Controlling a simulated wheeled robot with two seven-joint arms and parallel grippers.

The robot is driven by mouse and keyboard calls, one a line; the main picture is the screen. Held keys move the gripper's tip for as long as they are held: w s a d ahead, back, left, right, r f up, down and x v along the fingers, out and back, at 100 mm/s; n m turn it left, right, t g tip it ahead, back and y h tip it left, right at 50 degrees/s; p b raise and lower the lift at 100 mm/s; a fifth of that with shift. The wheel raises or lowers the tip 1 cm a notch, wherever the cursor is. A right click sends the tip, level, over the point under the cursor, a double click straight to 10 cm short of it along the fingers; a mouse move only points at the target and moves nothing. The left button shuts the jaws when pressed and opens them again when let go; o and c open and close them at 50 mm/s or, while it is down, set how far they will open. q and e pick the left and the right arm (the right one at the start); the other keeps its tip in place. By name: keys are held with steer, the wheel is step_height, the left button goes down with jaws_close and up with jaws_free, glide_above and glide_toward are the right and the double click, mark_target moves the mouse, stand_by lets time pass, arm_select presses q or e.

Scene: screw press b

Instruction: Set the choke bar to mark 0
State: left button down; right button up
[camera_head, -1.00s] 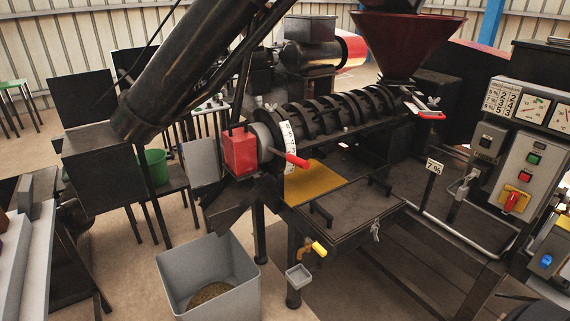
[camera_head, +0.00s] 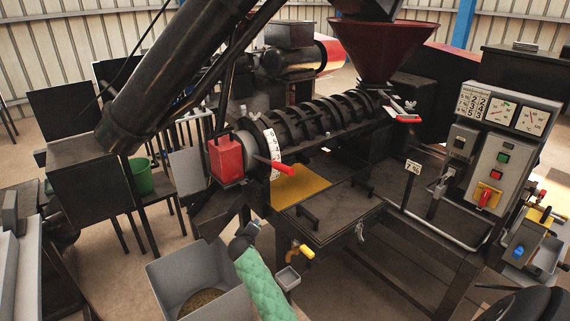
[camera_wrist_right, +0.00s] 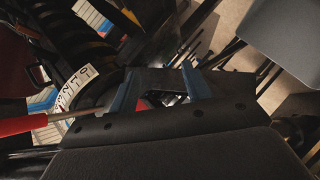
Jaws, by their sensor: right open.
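The choke bar (camera_head: 281,168) has a red grip and a thin rod. It sticks out at the near end of the press, beside a white curved number scale (camera_head: 272,150). I cannot read which mark it stands at. In the right wrist view the red grip (camera_wrist_right: 20,126) enters from the left, with the scale (camera_wrist_right: 75,87) above its rod. My right gripper (camera_head: 250,231) is low in front of the press, below the bar, partly hard to make out. Its blue fingers (camera_wrist_right: 160,90) stand apart with nothing seen held between them. My left gripper is not in view.
A red block (camera_head: 226,159) sits left of the scale. A grey bin (camera_head: 165,285) stands on the floor beside my right arm. A brass tap (camera_head: 302,250) and small cup (camera_head: 288,277) are close on its right. A flat tray (camera_head: 335,205) and the control panel (camera_head: 500,165) lie further right.

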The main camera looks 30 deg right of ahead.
mark_target(281, 170)
steer(key=d+r+n+h, duration=0.1)
steer(key=d+r+h, duration=0.2)
steer(key=r, duration=0.4)
steer(key=s+d+r+n+h, duration=0.1)
steer(key=d+r+h, duration=0.2)
steer(key=r, duration=0.4)
steer(key=s+d+r+n+g+h+p, duration=0.1)
steer(key=d+r+h, duration=0.2)
steer(key=r, duration=0.5)
steer(key=shift+d+n, duration=0.4)
steer(key=shift+d, duration=0.35)
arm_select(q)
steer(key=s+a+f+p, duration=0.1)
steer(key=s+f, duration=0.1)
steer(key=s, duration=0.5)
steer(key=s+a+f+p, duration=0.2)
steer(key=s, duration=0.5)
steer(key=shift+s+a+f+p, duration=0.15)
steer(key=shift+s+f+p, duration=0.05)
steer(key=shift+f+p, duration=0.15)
arm_select(e)
steer(key=f+x, duration=0.1)
steer(key=x, duration=0.6)
steer(key=shift+r, duration=0.25)
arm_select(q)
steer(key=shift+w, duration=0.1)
arm_select(e)
jaws_close()
